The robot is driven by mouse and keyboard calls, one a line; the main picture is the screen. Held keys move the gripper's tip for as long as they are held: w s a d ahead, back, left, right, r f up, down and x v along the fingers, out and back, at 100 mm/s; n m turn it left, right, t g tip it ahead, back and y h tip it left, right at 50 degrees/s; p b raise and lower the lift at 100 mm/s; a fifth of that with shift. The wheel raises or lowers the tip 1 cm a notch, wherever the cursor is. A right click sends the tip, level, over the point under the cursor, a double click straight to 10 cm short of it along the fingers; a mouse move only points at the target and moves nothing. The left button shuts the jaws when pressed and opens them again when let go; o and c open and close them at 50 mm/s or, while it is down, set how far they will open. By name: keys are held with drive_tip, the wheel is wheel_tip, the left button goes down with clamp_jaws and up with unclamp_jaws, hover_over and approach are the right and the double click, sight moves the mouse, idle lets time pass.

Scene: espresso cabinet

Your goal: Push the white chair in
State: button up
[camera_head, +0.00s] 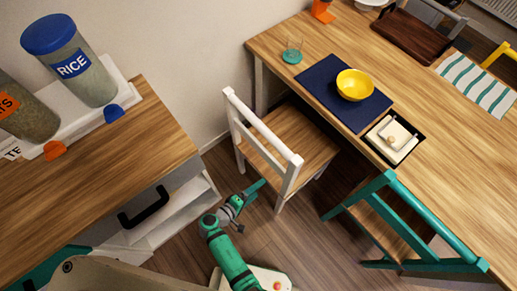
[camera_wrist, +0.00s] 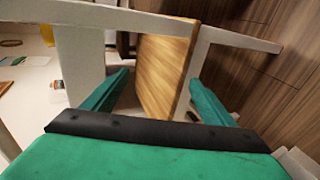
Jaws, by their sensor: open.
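The white chair (camera_head: 262,135) has a wooden seat (camera_head: 291,136) and stands upright at the left end of the wooden table (camera_head: 395,62). Its backrest faces my arm, and the far part of its seat lies close to the table's edge. My gripper (camera_head: 254,190) is low, just in front of the chair's back. In the wrist view the two green fingers of my gripper (camera_wrist: 155,98) are apart, with the white chair's frame (camera_wrist: 90,52) and seat (camera_wrist: 164,65) showing beyond and between them. I cannot tell whether the fingers touch the chair.
A green chair (camera_head: 410,225) stands to the right at the table's near side. A wooden cabinet (camera_head: 168,132) with a black handle is at left. The table holds a yellow bowl (camera_head: 354,84) on a blue mat (camera_head: 316,85). Some floor (camera_head: 290,240) is free between the chairs.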

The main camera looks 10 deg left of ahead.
sight(258, 150)
drive_tip(key=w+a+r+t+h, duration=0.3)
drive_tip(key=a+r+h, duration=0.1)
drive_tip(key=a+r, duration=0.65)
drive_tip(key=shift+m, duration=0.4)
drive_tip(key=x, duration=1.5)
drive_tip(key=shift+w+a, duration=0.2)
drive_tip(key=shift+w, duration=0.15)
drive_tip(key=shift+w, duration=0.1)
drive_tip(key=c, duration=0.6)
drive_tip(key=shift+d, duration=0.25)
drive_tip(key=c, duration=1)
clamp_jaws()
drive_tip(key=shift+a, duration=0.15)
